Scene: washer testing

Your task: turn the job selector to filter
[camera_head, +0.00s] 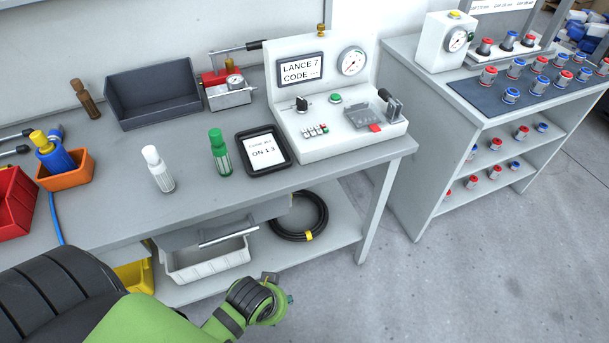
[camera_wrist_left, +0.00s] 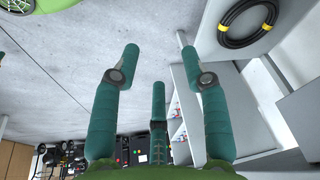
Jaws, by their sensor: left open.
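The job selector is most likely the black knob (camera_head: 302,103) on the white tester (camera_head: 335,120), which stands on the grey bench. Its markings are too small to read. Beside the knob are a green button (camera_head: 335,98) and a row of small buttons (camera_head: 315,130). The tester's screen (camera_head: 299,70) reads "LANCE 7 CODE ...". My left gripper (camera_head: 278,288) is low in front of the bench, well below and apart from the tester. My right gripper is in neither view.
A tablet (camera_head: 263,149) lies left of the tester, with green (camera_head: 220,153) and white (camera_head: 158,168) bottles nearby. A toggle clamp (camera_head: 388,104) stands on the tester's right. The bench's front edge (camera_head: 330,172) lies between my gripper and the tester. A coiled hose (camera_head: 299,217) is on the shelf below.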

